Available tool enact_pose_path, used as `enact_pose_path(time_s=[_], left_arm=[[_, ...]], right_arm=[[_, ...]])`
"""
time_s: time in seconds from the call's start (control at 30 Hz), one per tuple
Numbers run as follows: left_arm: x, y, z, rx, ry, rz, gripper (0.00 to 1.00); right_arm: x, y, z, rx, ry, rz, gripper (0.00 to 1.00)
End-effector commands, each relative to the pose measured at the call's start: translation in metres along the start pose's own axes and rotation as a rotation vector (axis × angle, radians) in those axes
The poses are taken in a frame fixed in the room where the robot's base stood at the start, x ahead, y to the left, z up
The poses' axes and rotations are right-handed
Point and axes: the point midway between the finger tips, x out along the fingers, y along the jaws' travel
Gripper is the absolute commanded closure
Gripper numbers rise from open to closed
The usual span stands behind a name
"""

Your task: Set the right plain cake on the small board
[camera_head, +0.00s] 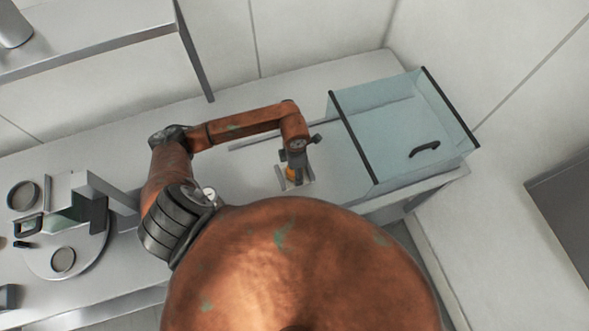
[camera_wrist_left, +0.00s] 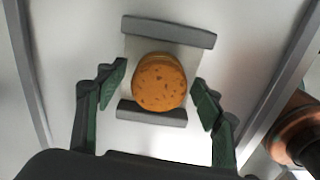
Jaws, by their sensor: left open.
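A round orange-brown plain cake (camera_wrist_left: 159,82) with darker specks is over the small board (camera_wrist_left: 185,50), a pale plate with a grey bar along each of two ends. In the left wrist view the cake lies toward the near bar and overlaps its edge. My left gripper (camera_wrist_left: 160,90) is open, with one green finger on each side of the cake and a visible gap on both sides. In the head view the left gripper (camera_head: 295,164) reaches down over the cake (camera_head: 292,175) and the board (camera_head: 307,187), hiding much of them. My right gripper is not in view.
A clear glass case (camera_head: 395,125) with black edges stands right of the board. At left are a round plate (camera_head: 85,258), metal rings (camera_head: 23,195) and a grey device. A shelf (camera_head: 95,35) hangs at upper left. The worktop between is mostly clear.

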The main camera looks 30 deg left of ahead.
Motion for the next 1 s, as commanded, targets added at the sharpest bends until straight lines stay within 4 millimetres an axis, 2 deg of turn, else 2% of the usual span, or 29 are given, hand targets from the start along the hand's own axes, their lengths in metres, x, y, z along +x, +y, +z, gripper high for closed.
enact_pose_path(time_s=[0.17,0.27,0.5,0.7,0.83,1.0], left_arm=[[-0.006,0.001,0.001,0.000,-0.002,0.001,0.39],[-0.019,0.002,0.001,0.002,-0.004,0.005,0.39],[-0.069,0.002,0.001,0.001,-0.004,0.006,0.39],[-0.104,0.001,0.001,0.001,-0.002,0.004,0.39],[-0.117,0.001,0.001,-0.001,-0.002,0.001,0.39],[-0.123,0.000,0.000,-0.001,0.000,0.000,0.39]], right_arm=[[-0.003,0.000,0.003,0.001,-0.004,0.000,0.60],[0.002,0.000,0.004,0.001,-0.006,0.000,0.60],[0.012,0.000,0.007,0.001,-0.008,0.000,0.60],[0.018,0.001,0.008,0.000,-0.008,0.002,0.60],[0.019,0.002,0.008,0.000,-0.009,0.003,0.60],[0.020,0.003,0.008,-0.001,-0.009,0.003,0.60]])
